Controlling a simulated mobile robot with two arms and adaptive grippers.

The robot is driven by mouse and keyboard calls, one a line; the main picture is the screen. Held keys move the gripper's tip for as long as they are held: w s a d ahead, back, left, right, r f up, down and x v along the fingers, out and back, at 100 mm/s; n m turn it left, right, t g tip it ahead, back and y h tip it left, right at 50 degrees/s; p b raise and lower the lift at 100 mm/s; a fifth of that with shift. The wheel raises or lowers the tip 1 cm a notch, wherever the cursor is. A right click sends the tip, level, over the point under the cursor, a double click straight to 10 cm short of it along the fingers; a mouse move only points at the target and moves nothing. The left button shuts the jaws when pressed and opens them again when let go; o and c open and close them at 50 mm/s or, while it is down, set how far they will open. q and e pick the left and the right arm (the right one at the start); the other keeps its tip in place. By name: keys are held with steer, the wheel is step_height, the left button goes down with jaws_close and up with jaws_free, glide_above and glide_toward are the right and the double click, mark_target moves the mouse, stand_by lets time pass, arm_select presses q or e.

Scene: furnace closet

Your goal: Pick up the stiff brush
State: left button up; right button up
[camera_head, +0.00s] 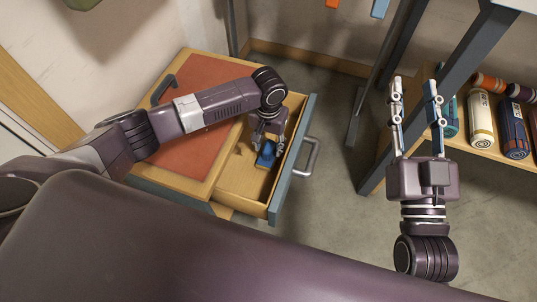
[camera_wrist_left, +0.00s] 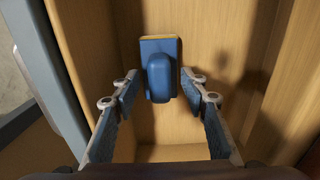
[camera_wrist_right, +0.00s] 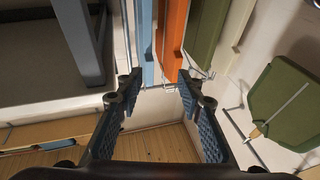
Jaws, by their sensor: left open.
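The stiff brush (camera_head: 265,154) is a small blue block with a handle, lying in the open wooden drawer. In the left wrist view the brush (camera_wrist_left: 159,70) shows a blue body with a yellowish edge at its far end. My left gripper (camera_head: 267,146) reaches down into the drawer, just over the brush. In the left wrist view its open fingers (camera_wrist_left: 160,92) stand on either side of the brush's near end, with gaps on both sides. My right gripper (camera_head: 416,84) is raised, open and empty, far to the right of the drawer; its fingers (camera_wrist_right: 157,88) show wide apart.
The drawer (camera_head: 240,188) has a teal front with a grey handle (camera_head: 311,157), and its walls are close around my left gripper. The cabinet top (camera_head: 195,80) has a red-brown panel. A shelf (camera_head: 495,150) with several rolls stands at right. Grey floor lies between.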

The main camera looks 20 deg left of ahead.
arm_select(q)
steer(key=shift+f, duration=0.35)
arm_select(e)
steer(key=shift+s+r+t+y, duration=0.15)
steer(key=shift+r+t, duration=0.05)
steer(key=shift+r, duration=0.25)
steer(key=shift+s+r+t+y, duration=0.15)
steer(key=shift+r+t, duration=0.05)
steer(key=shift+r, duration=0.25)
arm_select(q)
jaws_close()
steer(key=shift+r, duration=0.2)
arm_select(e)
steer(key=shift+w+f, duration=0.1)
